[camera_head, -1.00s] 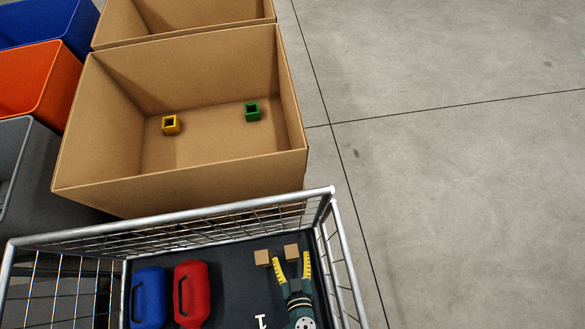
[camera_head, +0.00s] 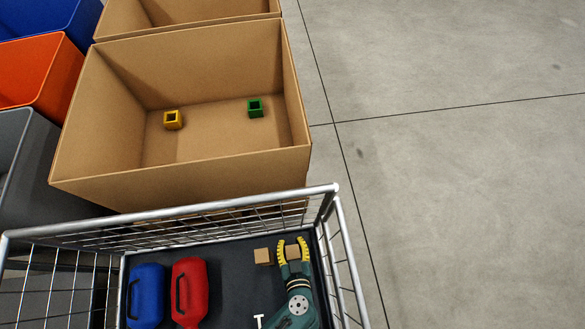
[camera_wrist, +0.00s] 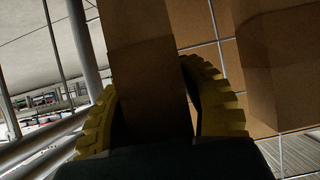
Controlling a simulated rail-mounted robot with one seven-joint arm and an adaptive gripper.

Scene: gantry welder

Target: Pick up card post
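Two brown card posts stand in the wire cage, showing as small squares from above in the head view. The right card post (camera_head: 293,252) is between the yellow fingers of my gripper (camera_head: 293,246). The fingers bow inward around it and appear shut on its sides. In the wrist view this card post (camera_wrist: 148,85) runs up between the two fingers of my gripper (camera_wrist: 150,100); its lower end is hidden. The other card post (camera_head: 262,256) stands just to the left, apart from the fingers.
A blue can (camera_head: 146,296) and a red can (camera_head: 190,292) stand left in the cage, with a small white piece (camera_head: 258,321) nearer. The cage rim (camera_head: 200,211) surrounds them. Beyond is a cardboard box (camera_head: 180,182) holding a yellow block (camera_head: 173,120) and a green block (camera_head: 255,107).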

